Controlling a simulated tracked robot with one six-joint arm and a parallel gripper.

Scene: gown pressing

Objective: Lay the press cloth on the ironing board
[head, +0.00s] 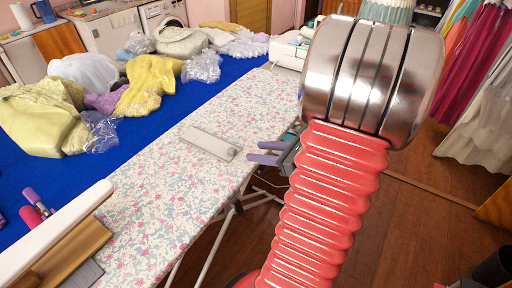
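The ironing board (165,185) has a pale cover with pink and grey flowers and runs diagonally through the head view. A flat pale grey-white piece (207,144) with a thicker, rounded right end lies on it. It may be the press cloth, but I cannot tell for sure. My gripper (256,152) is at the board's right edge, just right of this piece and apart from it. Its two purple fingers point left with a gap between them, and nothing shows between them. My red ribbed arm hides part of the gripper's body and the board's far right side.
A blue table (45,180) behind the board bears heaped yellow and white garments (150,85) and plastic bags. A white bar over a brown wooden piece (70,250) stands at the lower left. A white machine (288,52) is at the board's far end. Hanging gowns (470,70) are at right.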

